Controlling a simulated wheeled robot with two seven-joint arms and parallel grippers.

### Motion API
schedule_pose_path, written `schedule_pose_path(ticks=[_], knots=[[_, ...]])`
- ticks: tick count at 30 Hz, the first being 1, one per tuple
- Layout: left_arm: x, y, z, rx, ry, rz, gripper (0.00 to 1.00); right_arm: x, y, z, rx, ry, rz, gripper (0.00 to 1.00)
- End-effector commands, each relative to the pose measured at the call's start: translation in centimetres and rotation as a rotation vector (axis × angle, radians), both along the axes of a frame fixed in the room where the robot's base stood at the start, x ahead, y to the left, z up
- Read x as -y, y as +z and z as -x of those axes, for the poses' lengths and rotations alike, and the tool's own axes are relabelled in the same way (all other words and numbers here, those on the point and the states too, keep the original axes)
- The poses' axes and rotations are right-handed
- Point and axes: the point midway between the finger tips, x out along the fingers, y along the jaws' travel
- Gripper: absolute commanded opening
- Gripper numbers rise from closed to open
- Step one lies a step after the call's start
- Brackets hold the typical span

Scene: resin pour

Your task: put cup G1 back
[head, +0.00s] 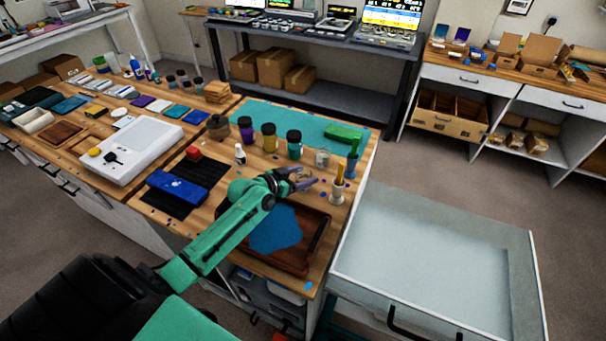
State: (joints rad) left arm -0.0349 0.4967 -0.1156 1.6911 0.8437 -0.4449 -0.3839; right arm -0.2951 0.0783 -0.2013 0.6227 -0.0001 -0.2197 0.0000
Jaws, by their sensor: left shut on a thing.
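My left gripper (302,180) is over the front part of the workbench, just behind the wooden tray (323,243) with a blue pool in it. It is shut on a small greyish thing, most likely cup G1; the fingers hide most of it and I read no label. A pale cup with a yellow-handled tool (338,188) stands just right of the gripper. My right gripper is out of view.
Jars in purple (246,130), yellow (269,138) and green (294,144) stand behind my arm. A small white bottle (240,155) and a blue case (178,187) are to its left. A green block (343,133) lies on the mat. A large pale open drawer (430,250) is at right.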

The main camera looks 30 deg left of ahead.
Motion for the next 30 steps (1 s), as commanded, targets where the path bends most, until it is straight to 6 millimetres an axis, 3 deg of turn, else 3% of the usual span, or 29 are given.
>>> schedule_pose_path(ticks=[8, 9, 11, 20, 25, 30], knots=[[0.0, -0.2, -0.1, 0.002, 0.0, 0.0, 0.15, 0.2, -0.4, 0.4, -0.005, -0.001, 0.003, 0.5], [0.0, -0.2, 0.0, 0.002, 0.0, 0.001, 0.81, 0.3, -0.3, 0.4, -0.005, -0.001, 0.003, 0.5], [0.0, -0.1, -0.1, 0.002, 0.0, 0.001, 1.0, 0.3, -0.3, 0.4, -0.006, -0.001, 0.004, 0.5], [0.0, 0.4, -0.1, 0.002, 0.0, 0.002, 1.0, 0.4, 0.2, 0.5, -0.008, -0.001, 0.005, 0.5], [-0.7, 0.8, 2.0, 0.0, 0.0, -0.001, 1.0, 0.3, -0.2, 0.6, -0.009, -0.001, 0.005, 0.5], [-1.7, 2.2, 5.3, -0.001, -0.002, -0.004, 1.0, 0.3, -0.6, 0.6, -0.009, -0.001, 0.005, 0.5]])
